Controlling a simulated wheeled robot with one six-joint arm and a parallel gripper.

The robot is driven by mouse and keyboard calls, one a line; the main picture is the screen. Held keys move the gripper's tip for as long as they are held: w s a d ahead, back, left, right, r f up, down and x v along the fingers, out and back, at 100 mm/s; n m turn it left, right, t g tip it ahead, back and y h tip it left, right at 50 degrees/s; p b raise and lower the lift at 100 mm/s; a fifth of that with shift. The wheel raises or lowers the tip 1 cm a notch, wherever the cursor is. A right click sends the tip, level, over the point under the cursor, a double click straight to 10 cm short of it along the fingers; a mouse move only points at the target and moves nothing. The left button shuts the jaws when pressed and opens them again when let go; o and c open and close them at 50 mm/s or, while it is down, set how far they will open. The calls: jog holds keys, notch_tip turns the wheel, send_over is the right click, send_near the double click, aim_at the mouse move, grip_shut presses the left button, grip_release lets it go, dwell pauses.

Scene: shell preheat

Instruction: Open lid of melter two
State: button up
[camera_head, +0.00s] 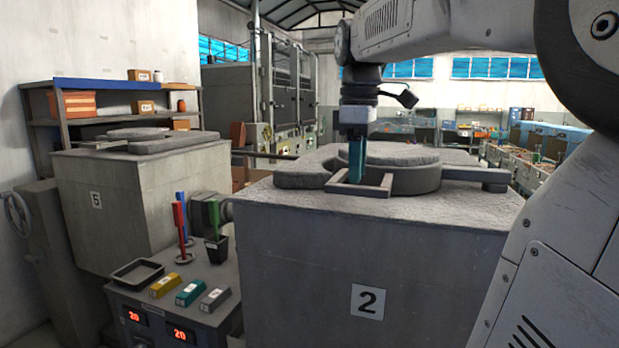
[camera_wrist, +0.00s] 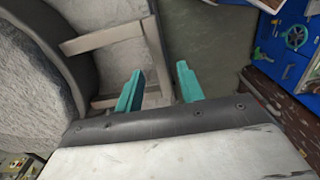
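Melter two (camera_head: 300,250) is the large grey box with a "2" label on its front. Its round lid (camera_head: 425,182) lies flat and closed on top, with a hinge-like arm at the right. A square handle frame (camera_head: 385,190) sticks out from the lid's left front. My gripper (camera_head: 356,182) points down at this handle, its teal fingers at the frame. In the wrist view, my gripper (camera_wrist: 160,70) is open, with its fingers apart on either side of the handle's outer bar (camera_wrist: 154,50). I cannot tell whether they touch it.
Melter five (camera_head: 130,190) stands at the left. Between them a control panel (camera_head: 165,300) carries a black tray (camera_head: 137,272), coloured blocks (camera_head: 190,293) and upright coloured tools (camera_head: 182,220). A shelf (camera_head: 110,85) with boxes is behind. Above the lid there is free room beside my arm.

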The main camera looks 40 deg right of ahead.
jog(key=shift+f, duration=1.4)
grip_shut()
jog(key=shift+s, duration=0.1)
